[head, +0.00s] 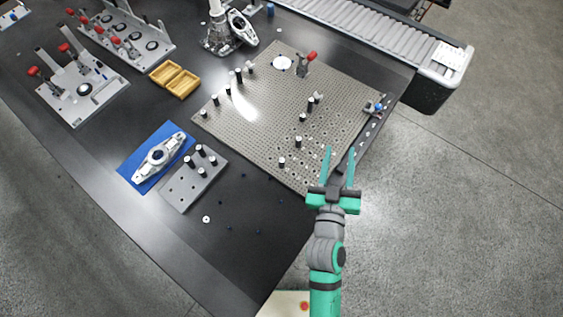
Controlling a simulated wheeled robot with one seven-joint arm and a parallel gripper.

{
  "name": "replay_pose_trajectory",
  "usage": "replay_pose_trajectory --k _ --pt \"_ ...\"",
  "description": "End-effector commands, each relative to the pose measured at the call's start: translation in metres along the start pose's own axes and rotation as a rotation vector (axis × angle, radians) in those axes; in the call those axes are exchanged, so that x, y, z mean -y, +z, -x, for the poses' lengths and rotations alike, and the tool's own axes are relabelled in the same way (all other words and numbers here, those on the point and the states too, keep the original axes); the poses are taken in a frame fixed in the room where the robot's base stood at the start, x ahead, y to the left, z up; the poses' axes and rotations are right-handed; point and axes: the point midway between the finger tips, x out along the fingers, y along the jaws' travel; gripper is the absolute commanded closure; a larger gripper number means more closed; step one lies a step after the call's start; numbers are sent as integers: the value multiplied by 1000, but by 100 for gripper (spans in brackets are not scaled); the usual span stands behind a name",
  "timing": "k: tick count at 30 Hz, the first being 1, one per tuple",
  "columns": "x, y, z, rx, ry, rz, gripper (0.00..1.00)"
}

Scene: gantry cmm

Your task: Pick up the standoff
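Several black standoffs with pale tops are in the head view. Some stand upright on the perforated plate, including a front standoff (282,162) and one behind it (298,141). Others stand in the small grey block, such as a standoff (213,160) at its right side. I cannot tell which one the task means. My gripper (338,153) is open, with two green fingers spread and nothing visible between them. It is over the plate's right front edge, to the right of the front standoffs and apart from them. Its height is hard to judge.
The perforated plate (245,125) has a red-handled clamp (307,62) at its back. The grey block (180,190) stands left, beside a blue mat (130,163) with a metal part (158,155). Yellow bins (183,84), fixtures and a conveyor (350,25) lie farther back. Small loose pieces dot the front table.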

Motion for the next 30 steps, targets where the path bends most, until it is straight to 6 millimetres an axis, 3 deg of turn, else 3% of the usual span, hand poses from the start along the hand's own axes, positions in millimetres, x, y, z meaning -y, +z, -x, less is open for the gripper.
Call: replay_pose_trajectory --k 1,6,15,22,30 --pt "-10 -13 -19 -21 37 -12 61" --pt "-49 -50 -67 -61 182 -77 61" --pt "-119 -103 -118 -101 459 -304 61" --pt "-159 -115 -132 -87 670 -561 61" --pt "-171 -92 -130 4 903 -922 61"
